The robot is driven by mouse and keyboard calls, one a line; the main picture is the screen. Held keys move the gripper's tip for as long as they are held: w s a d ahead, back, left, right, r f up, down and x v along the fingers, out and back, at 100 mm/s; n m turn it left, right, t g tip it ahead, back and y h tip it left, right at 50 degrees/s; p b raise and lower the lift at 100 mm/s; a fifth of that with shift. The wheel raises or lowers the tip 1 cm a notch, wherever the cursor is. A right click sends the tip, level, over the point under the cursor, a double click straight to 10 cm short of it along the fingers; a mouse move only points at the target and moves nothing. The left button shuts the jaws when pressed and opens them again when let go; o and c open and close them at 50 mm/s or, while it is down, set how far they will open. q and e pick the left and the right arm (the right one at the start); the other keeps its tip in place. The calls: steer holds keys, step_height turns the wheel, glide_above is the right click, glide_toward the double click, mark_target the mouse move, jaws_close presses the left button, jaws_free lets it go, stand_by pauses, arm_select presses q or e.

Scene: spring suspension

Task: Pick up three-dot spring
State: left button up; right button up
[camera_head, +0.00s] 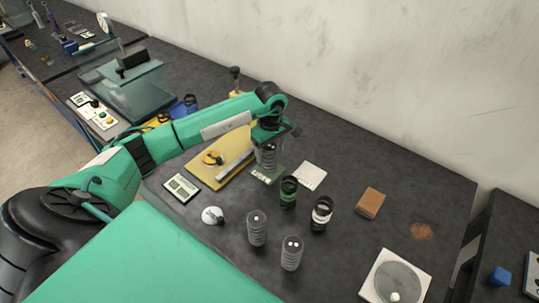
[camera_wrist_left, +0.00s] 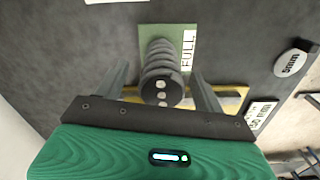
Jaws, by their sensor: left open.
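The three-dot spring (camera_wrist_left: 160,72) is a dark grey coil with three pale dots on its end cap. In the left wrist view it stands on a green pad (camera_wrist_left: 182,33) beside a "FULL" label. My left gripper (camera_wrist_left: 161,92) is open, with one finger on each side of the spring and gaps visible to both. In the head view my left gripper (camera_head: 270,138) is over the same spring (camera_head: 266,157), hiding its top. Two other grey springs, a left one (camera_head: 257,230) and a right one (camera_head: 291,254), stand nearer the front with pale dots on top.
A yellow board (camera_head: 205,175) lies left of the gripper. A green-banded black holder (camera_head: 288,192) and a white-banded one (camera_head: 321,214) stand close by at right. A brown block (camera_head: 370,203) and a white scale (camera_head: 376,293) are farther right. The dark table is clear between them.

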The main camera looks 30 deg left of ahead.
mark_target(270, 157)
arm_select(q)
step_height(270, 157, down, 3)
steer(key=shift+s+f+p, duration=0.1)
steer(key=shift+s+p, duration=0.05)
steer(key=shift+p, duration=0.55)
steer(key=shift+a+f, duration=0.1)
steer(key=shift+f, duration=0.2)
steer(key=c, duration=1.2)
arm_select(e)
steer(key=shift+s+r, duration=0.65)
steer(key=shift+r, duration=0.3)
arm_select(q)
steer(key=shift+r, duration=0.2)
arm_select(e)
steer(key=shift+f, duration=0.1)
